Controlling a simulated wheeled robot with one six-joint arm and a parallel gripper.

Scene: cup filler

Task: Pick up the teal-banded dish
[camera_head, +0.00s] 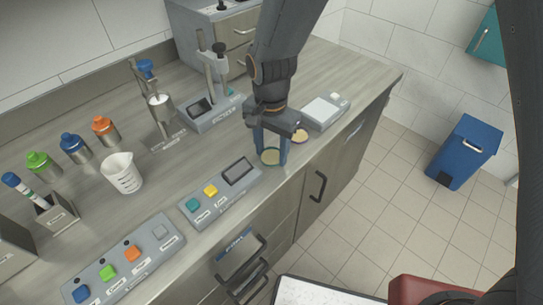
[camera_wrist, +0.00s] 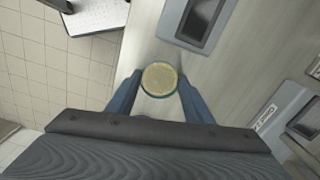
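The teal-banded dish (camera_head: 270,157) is a small round dish with a pale yellow-green top, on the counter near its front edge. In the wrist view the dish (camera_wrist: 160,79) shows its teal rim. My gripper (camera_wrist: 160,84) is open, pointing down, with a blue finger on either side of the dish. Narrow gaps show between the dish and the fingertips, so it does not look clamped. In the head view my gripper (camera_head: 271,151) partly covers the dish.
A second dish (camera_head: 300,136) with a yellowish top and dark rim sits close behind, beside a scale (camera_head: 325,112). A button panel with a display (camera_head: 222,192) lies to the left. A stand (camera_head: 213,110) is behind. The counter's front edge is close.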

